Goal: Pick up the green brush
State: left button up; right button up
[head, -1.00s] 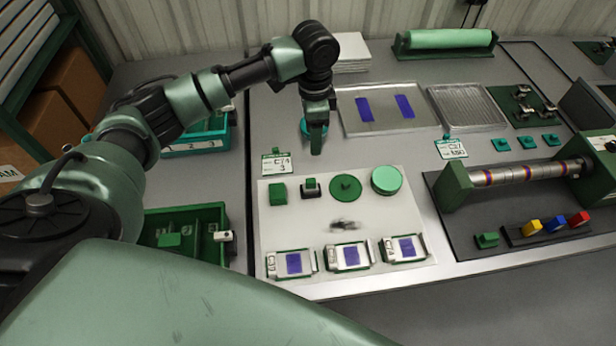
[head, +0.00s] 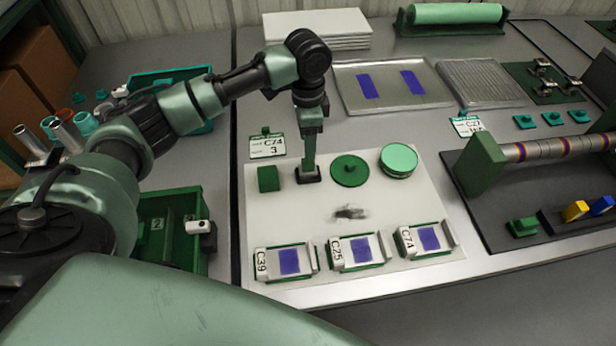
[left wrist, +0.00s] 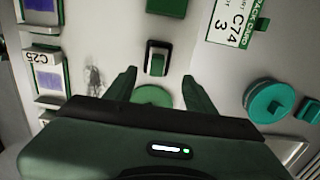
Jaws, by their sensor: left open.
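The green brush (head: 307,178), a small block with a dark base and a green top, stands on the white mat (head: 300,222) between a green cube and a round green lid. My left gripper (head: 309,160) points down over it and hides most of its top. In the left wrist view the brush (left wrist: 157,58) shows whole, just ahead of the gap between the open, empty fingers of the left gripper (left wrist: 158,82). I cannot tell whether the fingertips touch it. My right gripper is not in view.
The green cube (head: 268,179) and the round green lid (head: 350,170) stand close on either side of the brush. A green tin (head: 398,161) is further right. Labelled holders (head: 288,262) line the mat's front. The card C74 (head: 267,146) stands behind. A green bin (head: 170,225) is left.

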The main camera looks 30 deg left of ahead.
aim_at(308, 168)
pick_arm(q)
notch_tip(308, 168, down, 8)
jog(key=shift+s+d+r+p, duration=0.15)
jog(key=shift+r+p, duration=0.1)
jog(key=shift+p, duration=0.1)
grip_shut()
